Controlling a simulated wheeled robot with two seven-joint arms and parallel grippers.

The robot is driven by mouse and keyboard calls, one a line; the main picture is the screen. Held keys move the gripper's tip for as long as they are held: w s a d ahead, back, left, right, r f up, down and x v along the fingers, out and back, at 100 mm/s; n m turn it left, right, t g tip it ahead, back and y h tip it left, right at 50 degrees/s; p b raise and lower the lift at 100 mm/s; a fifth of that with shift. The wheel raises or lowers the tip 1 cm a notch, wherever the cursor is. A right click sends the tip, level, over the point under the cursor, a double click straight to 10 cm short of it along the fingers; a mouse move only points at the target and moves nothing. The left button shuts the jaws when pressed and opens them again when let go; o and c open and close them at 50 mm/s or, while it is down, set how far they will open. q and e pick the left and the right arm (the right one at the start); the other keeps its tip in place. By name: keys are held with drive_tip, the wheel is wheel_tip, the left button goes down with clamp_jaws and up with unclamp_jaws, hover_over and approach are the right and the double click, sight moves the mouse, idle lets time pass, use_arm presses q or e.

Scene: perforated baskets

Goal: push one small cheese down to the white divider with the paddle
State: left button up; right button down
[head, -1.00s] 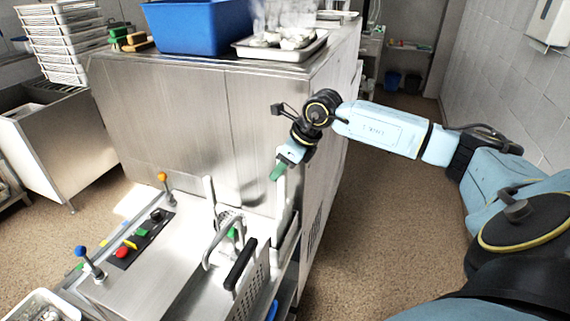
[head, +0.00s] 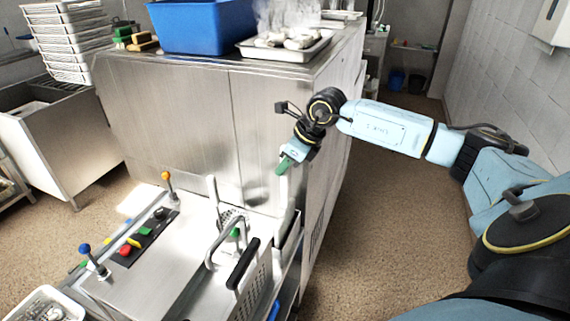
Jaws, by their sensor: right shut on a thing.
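My right gripper (head: 289,158) is shut on a green-handled tool, with the green part (head: 284,165) showing below the fingers. I cannot tell whether this is the paddle's handle, as its lower end is not clear. The gripper is above the back right of the steel machine, in front of the tall steel cabinet's face. No small cheese and no white divider can be made out in this view. My left gripper is not in view.
A perforated basket (head: 253,284) with a black handle (head: 243,262) stands on the machine's right side. Blue (head: 84,248) and orange (head: 166,176) knob levers rise at left. A blue tub (head: 203,27) and a steaming tray (head: 330,37) sit on the cabinet. Floor at right is open.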

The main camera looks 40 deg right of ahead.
drive_tip(key=shift+r+p, duration=0.55)
drive_tip(key=shift+r, duration=0.55)
